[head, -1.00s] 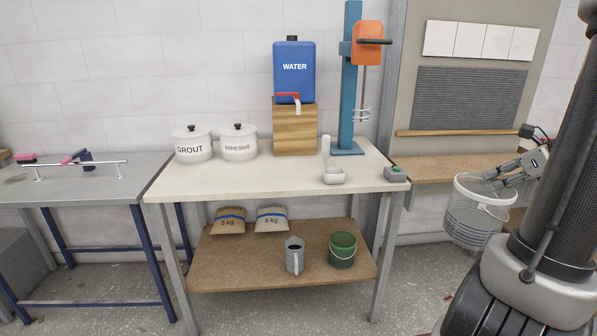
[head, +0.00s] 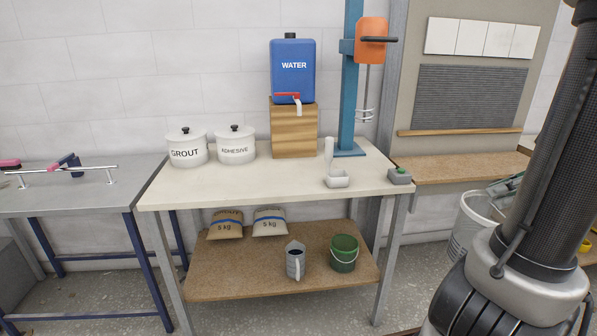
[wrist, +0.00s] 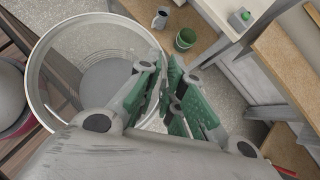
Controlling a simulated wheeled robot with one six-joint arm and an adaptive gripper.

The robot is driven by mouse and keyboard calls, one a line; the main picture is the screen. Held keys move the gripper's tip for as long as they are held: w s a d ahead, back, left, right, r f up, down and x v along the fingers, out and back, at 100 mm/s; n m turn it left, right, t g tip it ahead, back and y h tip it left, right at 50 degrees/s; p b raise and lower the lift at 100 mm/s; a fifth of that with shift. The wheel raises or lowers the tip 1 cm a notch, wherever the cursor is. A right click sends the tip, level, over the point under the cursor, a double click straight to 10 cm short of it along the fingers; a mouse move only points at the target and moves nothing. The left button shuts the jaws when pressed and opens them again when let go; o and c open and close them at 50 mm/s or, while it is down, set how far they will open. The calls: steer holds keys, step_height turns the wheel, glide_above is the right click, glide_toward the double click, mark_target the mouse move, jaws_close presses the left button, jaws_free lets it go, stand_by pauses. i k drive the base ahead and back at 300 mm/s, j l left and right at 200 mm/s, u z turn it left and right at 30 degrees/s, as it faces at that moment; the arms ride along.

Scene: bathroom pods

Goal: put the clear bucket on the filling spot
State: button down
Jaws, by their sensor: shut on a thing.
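The clear bucket (head: 468,226) is at the right in the head view, partly hidden behind my arm. In the wrist view the bucket (wrist: 42,88) fills the left side, upright and seemingly empty, with its rim near my fingers. My gripper (wrist: 172,88) is shut on the bucket at its rim side and holds it off the floor, right of the bench. In the head view my gripper is mostly hidden by my arm. The blue water canister (head: 292,70) stands on a wooden block (head: 294,131) with its red-handled tap facing forward. No marked filling spot is clear to me.
The bench top (head: 250,187) is clear in front of the block. Grout (head: 186,148) and adhesive (head: 235,145) pots stand left. A green bucket (head: 343,253) and grey jug (head: 295,262) are below.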

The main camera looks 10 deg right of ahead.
mark_target(300, 173)
steer(key=i+j, duration=1.35)
steer(key=i, duration=0.2)
